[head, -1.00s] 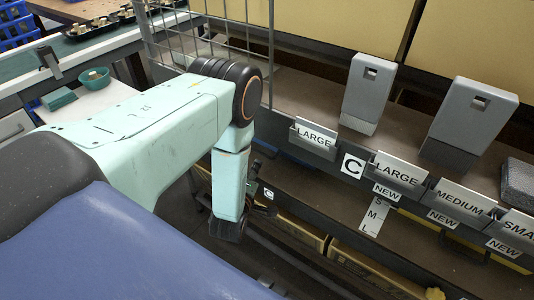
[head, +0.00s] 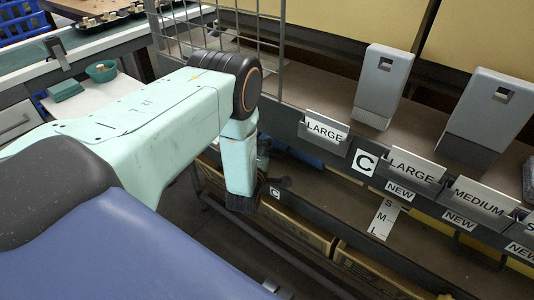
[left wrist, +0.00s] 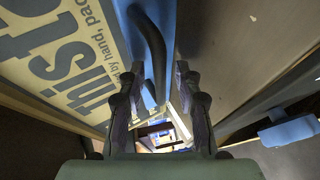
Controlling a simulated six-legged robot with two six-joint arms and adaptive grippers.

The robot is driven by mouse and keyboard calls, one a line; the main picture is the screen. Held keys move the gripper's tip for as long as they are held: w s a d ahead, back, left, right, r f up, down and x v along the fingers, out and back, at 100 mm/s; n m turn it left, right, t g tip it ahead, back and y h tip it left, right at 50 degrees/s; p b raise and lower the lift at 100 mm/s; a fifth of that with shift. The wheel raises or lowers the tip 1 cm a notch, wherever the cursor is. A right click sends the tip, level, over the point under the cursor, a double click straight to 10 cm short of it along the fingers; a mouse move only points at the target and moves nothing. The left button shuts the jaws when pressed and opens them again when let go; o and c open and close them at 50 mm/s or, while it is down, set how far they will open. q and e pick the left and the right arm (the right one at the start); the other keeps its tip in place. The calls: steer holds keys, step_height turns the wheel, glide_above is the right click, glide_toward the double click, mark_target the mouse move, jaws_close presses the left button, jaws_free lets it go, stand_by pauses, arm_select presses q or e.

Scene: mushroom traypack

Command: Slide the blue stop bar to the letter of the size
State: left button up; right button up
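A blue piece (head: 306,157) shows in part behind the shelf front, left of the C sign. In the left wrist view a blue strip (left wrist: 139,30) carries a black curved handle (left wrist: 151,50), and a separate blue block (left wrist: 290,131) sits at the right. I cannot tell which is the stop bar. My left gripper (left wrist: 160,98) is open, its fingers either side of the handle's lower end; contact is unclear. It is mostly hidden in the head view. My right gripper is not in view.
A C sign (head: 365,162) and LARGE (head: 415,168) and MEDIUM (head: 482,202) label holders line the shelf front. Grey dispensers (head: 383,88) stand above. A wire rack (head: 270,45) rises behind my left arm. Printed boxes (head: 295,229) lie low beneath the shelf.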

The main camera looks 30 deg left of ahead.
arm_select(q)
steer(key=shift+w, duration=0.15)
steer(key=shift+c, duration=0.3)
jaws_close()
stand_by(0.5)
